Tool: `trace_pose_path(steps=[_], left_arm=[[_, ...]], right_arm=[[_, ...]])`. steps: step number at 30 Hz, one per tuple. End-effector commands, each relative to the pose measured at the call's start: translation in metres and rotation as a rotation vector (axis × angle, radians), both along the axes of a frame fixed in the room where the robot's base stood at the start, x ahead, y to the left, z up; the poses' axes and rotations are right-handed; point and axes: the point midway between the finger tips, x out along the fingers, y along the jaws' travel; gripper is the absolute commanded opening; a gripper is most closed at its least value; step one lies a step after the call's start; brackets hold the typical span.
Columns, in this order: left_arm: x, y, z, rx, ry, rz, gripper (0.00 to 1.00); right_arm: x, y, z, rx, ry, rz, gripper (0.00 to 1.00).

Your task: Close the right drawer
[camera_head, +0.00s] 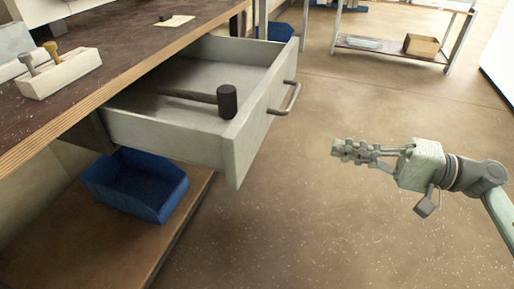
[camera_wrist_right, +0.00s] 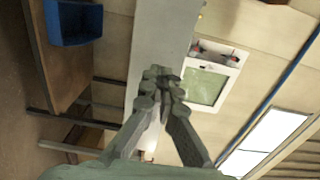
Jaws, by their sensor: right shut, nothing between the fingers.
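The right drawer (camera_head: 170,135) is pulled out from under the bench top. It is light grey and holds a dark mallet (camera_head: 208,96). A dark bar handle (camera_head: 287,98) sits on its front panel. My right gripper (camera_head: 338,149) is to the right of the drawer front, apart from the handle, with its fingers pointing left towards it. Its fingers are shut and empty. They also show in the right wrist view (camera_wrist_right: 163,76), their tips together in front of a pale grey surface. My left gripper is not in view.
The bench top (camera_head: 120,48) carries a pale block with knobs (camera_head: 62,74). A blue bin (camera_head: 135,184) stands on the lower shelf under the drawer. A rack with a cardboard box (camera_head: 422,46) stands at the back. The floor right of the drawer is clear.

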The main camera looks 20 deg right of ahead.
Motion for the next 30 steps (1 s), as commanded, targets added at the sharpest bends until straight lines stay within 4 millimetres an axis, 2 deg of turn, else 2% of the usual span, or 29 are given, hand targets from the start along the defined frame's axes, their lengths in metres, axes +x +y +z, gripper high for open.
trace_pose_path(steps=[4, 8, 17, 24, 30], left_arm=[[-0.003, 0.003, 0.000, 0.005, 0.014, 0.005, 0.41], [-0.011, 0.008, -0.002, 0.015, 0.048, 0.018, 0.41], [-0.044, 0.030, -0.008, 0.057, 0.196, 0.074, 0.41], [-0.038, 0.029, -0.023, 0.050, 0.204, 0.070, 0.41], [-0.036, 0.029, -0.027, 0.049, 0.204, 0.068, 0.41]], right_arm=[[0.007, 0.011, 0.004, 0.010, -0.003, 0.004, 0.00], [0.020, 0.031, 0.005, 0.008, -0.004, 0.006, 0.00], [0.056, 0.084, 0.005, 0.008, -0.004, 0.005, 0.00], [0.074, 0.109, 0.003, 0.007, -0.001, 0.002, 0.00], [0.077, 0.115, 0.002, 0.007, -0.001, 0.002, 0.00]])
